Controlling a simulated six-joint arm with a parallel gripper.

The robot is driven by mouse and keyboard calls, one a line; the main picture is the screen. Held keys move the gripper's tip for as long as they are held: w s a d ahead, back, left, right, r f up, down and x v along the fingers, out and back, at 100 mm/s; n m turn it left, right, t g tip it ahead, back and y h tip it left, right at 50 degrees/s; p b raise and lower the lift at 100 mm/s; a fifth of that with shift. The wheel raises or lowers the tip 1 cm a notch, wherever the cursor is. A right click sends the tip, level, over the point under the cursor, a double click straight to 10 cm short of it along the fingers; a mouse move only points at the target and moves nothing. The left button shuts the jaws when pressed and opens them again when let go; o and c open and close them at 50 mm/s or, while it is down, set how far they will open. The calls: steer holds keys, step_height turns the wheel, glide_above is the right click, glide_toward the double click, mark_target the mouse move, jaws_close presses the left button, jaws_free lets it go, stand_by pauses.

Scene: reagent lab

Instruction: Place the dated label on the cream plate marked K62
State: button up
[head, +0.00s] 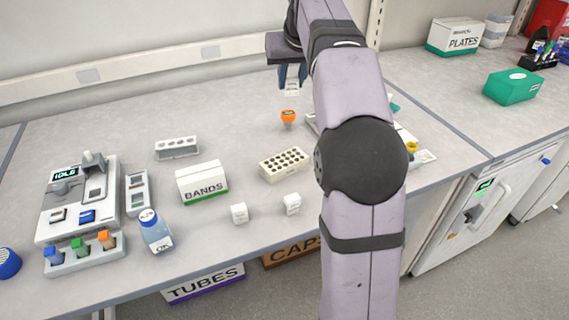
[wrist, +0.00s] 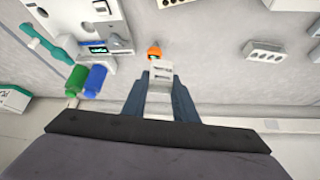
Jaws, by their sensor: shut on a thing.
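My gripper (head: 292,80) is shut on a small white piece (head: 292,89), which seems to be the label; its print is too small to read. It hangs above the back of the bench. In the wrist view, the white piece (wrist: 161,72) sits between the blue-grey fingers of my gripper (wrist: 160,82). A cream plate (head: 284,164) with rows of dark wells lies on the bench, nearer the front than my gripper. It also shows at the top edge of the wrist view (wrist: 172,3). I cannot read a K62 mark on it.
An orange-topped item (head: 289,116) stands just below my gripper. Two small white blocks (head: 239,213) (head: 292,204) lie in front of the plate. A BANDS box (head: 202,183) and a white rack (head: 177,148) stand left of it. My arm hides part of the right side.

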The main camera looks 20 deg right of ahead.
steer(key=n+y, duration=0.1)
steer(key=n, duration=0.1)
glide_above(284, 160)
step_height(284, 160, down, 6)
steer(key=shift+n+y, duration=0.3)
steer(key=shift+n, duration=0.1)
steer(key=shift+f, duration=0.1)
steer(key=shift+f, duration=4.95)
steer(key=shift+f, duration=0.15)
steer(key=o, duration=1)
steer(key=shift+o, duration=0.2)
